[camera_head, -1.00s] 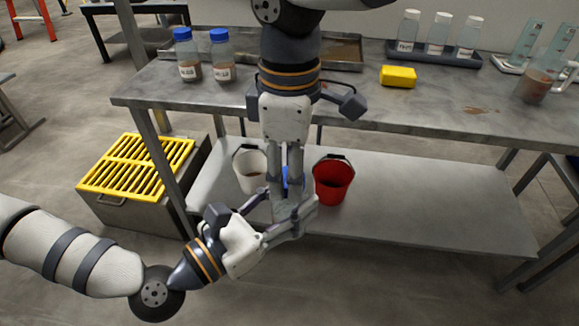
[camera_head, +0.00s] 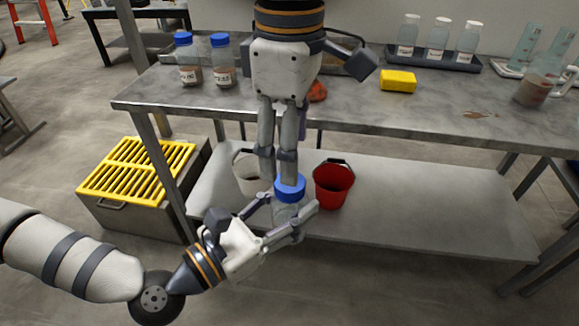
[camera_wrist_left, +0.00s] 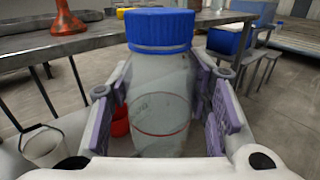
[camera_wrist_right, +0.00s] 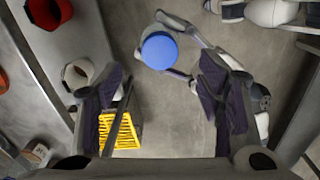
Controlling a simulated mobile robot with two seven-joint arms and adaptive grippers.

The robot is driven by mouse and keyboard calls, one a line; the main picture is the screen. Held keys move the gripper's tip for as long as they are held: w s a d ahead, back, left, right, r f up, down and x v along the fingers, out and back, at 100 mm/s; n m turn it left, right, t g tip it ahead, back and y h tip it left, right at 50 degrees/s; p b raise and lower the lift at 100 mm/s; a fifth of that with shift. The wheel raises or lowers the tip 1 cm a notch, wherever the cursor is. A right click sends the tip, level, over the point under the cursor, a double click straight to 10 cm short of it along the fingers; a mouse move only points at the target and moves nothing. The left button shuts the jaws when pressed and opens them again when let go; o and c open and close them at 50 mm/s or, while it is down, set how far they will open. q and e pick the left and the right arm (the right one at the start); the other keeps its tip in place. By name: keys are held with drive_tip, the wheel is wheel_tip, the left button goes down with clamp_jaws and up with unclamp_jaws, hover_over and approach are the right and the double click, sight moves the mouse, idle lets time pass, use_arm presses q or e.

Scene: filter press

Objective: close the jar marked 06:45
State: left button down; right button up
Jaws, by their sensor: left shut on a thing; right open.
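A clear jar (camera_head: 285,213) with a blue lid (camera_head: 290,187) on its mouth is held upright in front of the bench. My left gripper (camera_head: 290,217) is shut around its body. The left wrist view shows the jar (camera_wrist_left: 160,105) between the finger pads, with the blue lid (camera_wrist_left: 160,30) on top and a thin red ring; no time marking is readable. My right gripper (camera_head: 277,170) is open and empty, pointing down above the lid. The right wrist view shows the lid (camera_wrist_right: 160,51) beyond its open fingers (camera_wrist_right: 158,88). Whether the lid is tight cannot be told.
Two blue-capped jars (camera_head: 189,70) (camera_head: 222,72) stand on the bench (camera_head: 430,110), their labels too small to read. A red bucket (camera_head: 333,185) and a white bucket (camera_head: 245,172) stand on the lower shelf.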

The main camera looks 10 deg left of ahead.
wheel_tip(320, 180, up, 6)
idle(0.5)
drive_tip(key=s+d+f+m+g+y, duration=0.1)
drive_tip(key=s+d+f+m, duration=0.3)
drive_tip(key=f, duration=0.7)
drive_tip(key=s+d+f+m+g, duration=0.2)
drive_tip(key=s+d+f, duration=0.3)
drive_tip(key=f, duration=0.7)
drive_tip(key=s+d+f+m+g+y, duration=0.1)
drive_tip(key=s+d+f+m, duration=0.3)
drive_tip(key=f, duration=0.7)
drive_tip(key=s+d+f+m+h, duration=0.1)
drive_tip(key=s+d+f+m, duration=0.2)
drive_tip(key=s+d, duration=0.4)
drive_tip(key=s+d+f+m+t+h, duration=0.1)
drive_tip(key=s+d+f+m, duration=0.2)
drive_tip(key=s+d, duration=0.4)
drive_tip(key=s+f, duration=0.1)
drive_tip(key=s, duration=0.2)
drive_tip(key=shift+s+f+t, duration=0.3)
drive_tip(key=shift+s+f, duration=0.05)
drive_tip(key=shift+s, duration=0.05)
